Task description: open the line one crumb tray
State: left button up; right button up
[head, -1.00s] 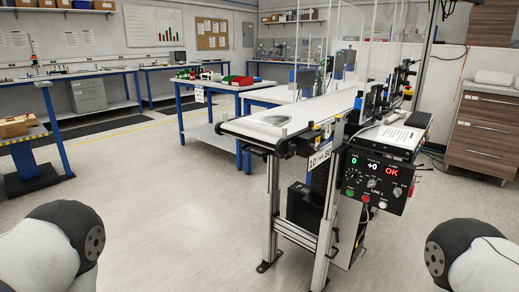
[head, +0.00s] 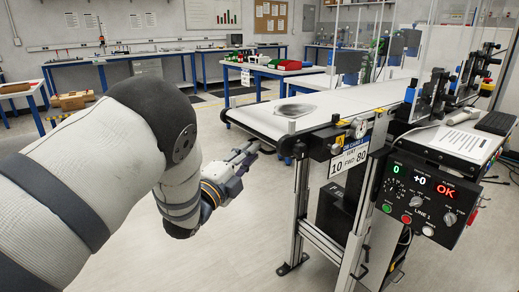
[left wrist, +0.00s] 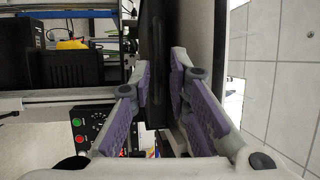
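Line one's conveyor has a white belt (head: 345,100) and a control box marked LINE 1 (head: 423,198). My left gripper (head: 250,152) reaches to the near left end of this conveyor, just below belt height. In the left wrist view my gripper (left wrist: 160,82) is open, its two purple-padded fingers apart. A dark panel with a long narrow bar or slot (left wrist: 157,50) lies ahead, between the finger lines; it may be the crumb tray front. I cannot tell whether the fingers touch it. No tray stands out clearly in the head view. My right gripper is out of view.
A clear disc-like item (head: 296,110) lies on the belt's near end. A metal leg (head: 299,210) and a black box (head: 335,210) stand under the conveyor. A blue-legged table with bins (head: 275,68) is behind.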

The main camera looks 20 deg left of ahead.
pick_arm(q)
jog(key=x, duration=0.4)
grip_shut()
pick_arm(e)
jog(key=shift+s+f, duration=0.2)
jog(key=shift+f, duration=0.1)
pick_arm(q)
jog(key=shift+f, duration=0.1)
